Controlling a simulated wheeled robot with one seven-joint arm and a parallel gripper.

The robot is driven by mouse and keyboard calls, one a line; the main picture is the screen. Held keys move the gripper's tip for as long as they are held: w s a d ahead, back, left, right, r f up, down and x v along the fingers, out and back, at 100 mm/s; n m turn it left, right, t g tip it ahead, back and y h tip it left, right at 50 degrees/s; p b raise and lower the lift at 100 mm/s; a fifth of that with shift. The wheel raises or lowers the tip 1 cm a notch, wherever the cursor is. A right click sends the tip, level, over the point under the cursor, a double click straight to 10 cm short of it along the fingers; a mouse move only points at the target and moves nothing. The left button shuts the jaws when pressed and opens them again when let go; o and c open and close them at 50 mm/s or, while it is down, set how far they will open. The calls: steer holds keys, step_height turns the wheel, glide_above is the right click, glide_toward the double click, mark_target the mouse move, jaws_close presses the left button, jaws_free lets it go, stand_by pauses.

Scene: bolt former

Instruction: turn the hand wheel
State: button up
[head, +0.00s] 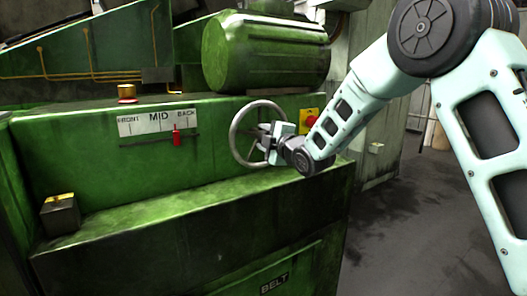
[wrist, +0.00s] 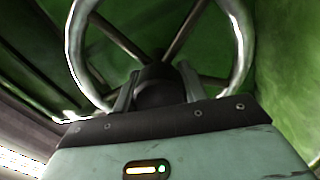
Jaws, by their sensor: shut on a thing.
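The hand wheel (head: 232,131) is a grey metal ring with spokes, mounted on the front of the green machine. In the wrist view its rim (wrist: 243,45) and spokes fill the upper middle. My gripper (head: 272,142) is at the wheel's middle, in front of the spokes. In the wrist view my gripper (wrist: 157,88) has one finger on each side of a dark round hub (wrist: 155,72) and is shut on it. The hub is partly hidden by the fingers and palm. The lower part of the rim is hidden in the wrist view.
A red button (head: 311,120) on yellow sits close by my forearm. A green ledge (head: 200,205) runs below the wheel. A dark block (head: 61,217) stands left. Open floor (head: 420,225) lies right.

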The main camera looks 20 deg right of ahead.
steer(key=n+b, duration=0.4)
steer(key=shift+f+b, duration=0.35)
steer(key=shift+d+r+n+b, duration=0.1)
steer(key=shift+r+n+b, duration=0.05)
steer(key=shift+n+b, duration=0.8)
steer(key=o, duration=1.4)
steer(key=shift+r, duration=0.1)
steer(key=v, duration=1.7)
steer(key=shift+s, duration=0.2)
